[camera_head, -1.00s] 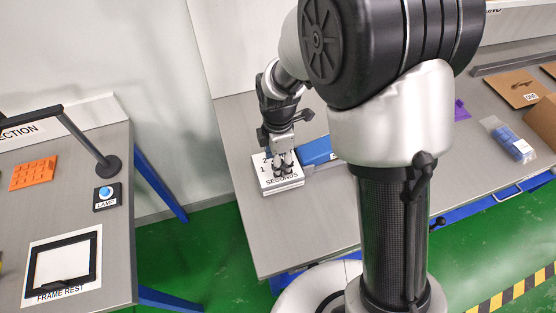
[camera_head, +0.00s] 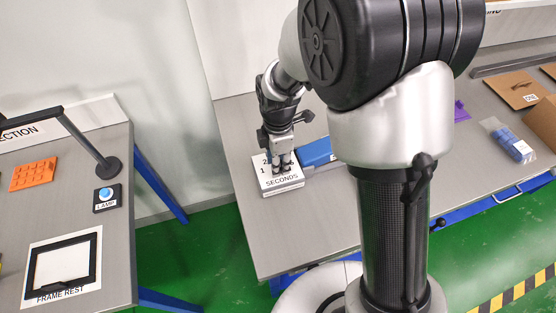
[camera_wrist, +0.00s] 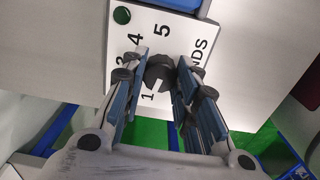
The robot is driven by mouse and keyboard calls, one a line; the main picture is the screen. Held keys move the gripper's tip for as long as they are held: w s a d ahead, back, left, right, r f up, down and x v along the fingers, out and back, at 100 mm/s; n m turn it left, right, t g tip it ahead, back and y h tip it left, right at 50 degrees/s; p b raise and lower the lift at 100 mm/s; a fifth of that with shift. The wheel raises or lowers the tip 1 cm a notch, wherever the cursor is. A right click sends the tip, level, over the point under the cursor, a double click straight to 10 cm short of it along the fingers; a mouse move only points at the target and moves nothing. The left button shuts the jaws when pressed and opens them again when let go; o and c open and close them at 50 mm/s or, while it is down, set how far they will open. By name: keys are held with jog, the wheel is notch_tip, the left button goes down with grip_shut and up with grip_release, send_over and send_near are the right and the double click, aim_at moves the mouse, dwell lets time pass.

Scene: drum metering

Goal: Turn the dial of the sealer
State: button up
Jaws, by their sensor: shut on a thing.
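The sealer has a white panel with the word SECONDS (camera_head: 282,184) on it and a blue part (camera_head: 317,152) behind. In the wrist view the white panel (camera_wrist: 192,30) shows the numbers 1, 3, 4 and 5 around a dark dial (camera_wrist: 159,70). My gripper (camera_head: 281,168) points down onto the panel. In the wrist view its fingers (camera_wrist: 160,68) stand on either side of the dial and are shut on it. The fingers hide part of the lettering, and I cannot tell for sure which number the dial points to.
A green round button (camera_wrist: 122,15) sits at the panel's corner. A bagged blue item (camera_head: 512,143) and brown cardboard (camera_head: 515,88) lie on the right of the bench. A separate table with a lamp button (camera_head: 106,193) stands at left.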

jog(key=shift+m, duration=0.3)
jog(key=m+p, duration=0.2)
jog(key=m, duration=0.4)
jog(key=m+p, duration=0.1)
jog(key=m, duration=0.3)
jog(key=m+p, duration=0.1)
jog(key=m, duration=0.2)
jog(key=shift+m, duration=0.3)
jog(key=m, duration=0.4)
jog(key=shift+m+p, duration=0.3)
jog(key=shift+p, duration=0.05)
jog(key=shift+m+p, duration=0.3)
jog(key=shift+m, duration=2.2)
